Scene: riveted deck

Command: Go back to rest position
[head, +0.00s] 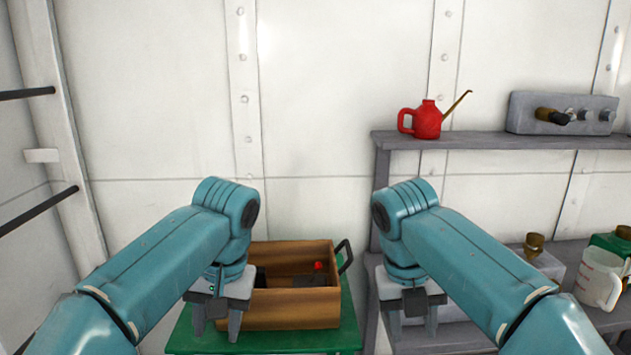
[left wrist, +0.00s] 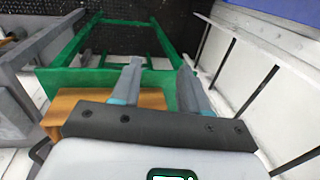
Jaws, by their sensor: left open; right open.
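My left gripper (head: 215,325) is in front of the left part of a wooden box in the head view, pointing down with its fingers apart. In the left wrist view the same gripper (left wrist: 160,82) shows two spread fingers with nothing between them. My right gripper (head: 414,324) hangs in front of the grey shelf unit, fingers apart and empty. Both arms are bent at similar heights, with a wide gap between them.
The wooden box (head: 295,312) with a black handle and a red-topped item inside stands on a green table (head: 270,341). A red oil can (head: 427,122) stands on the grey upper shelf (head: 480,140). A clear jug (head: 597,284) is at right. Dark rails are at left.

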